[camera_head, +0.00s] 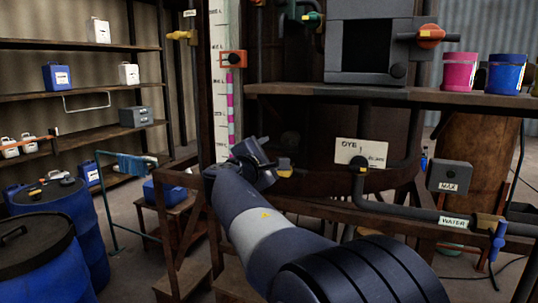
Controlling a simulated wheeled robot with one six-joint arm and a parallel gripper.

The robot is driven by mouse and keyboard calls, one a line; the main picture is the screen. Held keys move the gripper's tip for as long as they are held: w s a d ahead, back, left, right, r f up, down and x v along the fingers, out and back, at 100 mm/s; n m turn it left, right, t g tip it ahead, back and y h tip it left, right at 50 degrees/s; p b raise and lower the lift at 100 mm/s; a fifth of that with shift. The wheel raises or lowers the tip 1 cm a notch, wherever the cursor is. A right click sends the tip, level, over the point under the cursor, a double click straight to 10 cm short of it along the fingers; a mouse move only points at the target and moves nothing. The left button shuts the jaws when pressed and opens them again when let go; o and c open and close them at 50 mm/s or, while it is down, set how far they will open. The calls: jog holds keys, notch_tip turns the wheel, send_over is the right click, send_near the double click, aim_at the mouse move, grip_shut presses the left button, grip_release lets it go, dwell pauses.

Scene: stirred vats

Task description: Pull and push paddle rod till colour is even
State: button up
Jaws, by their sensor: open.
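My arm reaches from the bottom right toward the middle, and my gripper (282,168) is at its far end, small and dark with a yellow part at its tip. It is in front of the lower dark framework, and nothing shows held in it. I cannot pick out a paddle rod for certain. No liquid surface shows, so its colour cannot be told. A tall white gauge board (221,110) with pink marks stands left of my gripper. A sign reading DYE (361,153) is to its right.
Two blue drums (40,264) stand at lower left, before shelves (105,92) with containers. A shelf (410,95) at upper right bears a grey box (368,50), a pink cup (459,72) and a blue cup (505,74). A WATER pipe (425,215) and MAX box (449,177) are below.

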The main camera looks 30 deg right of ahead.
aim_at(277, 148)
jog(key=p+x, duration=0.3)
jog(key=x, duration=0.8)
jog(key=shift+r, duration=0.1)
jog(key=shift+v, duration=1.75)
jog(key=shift+w, duration=0.1)
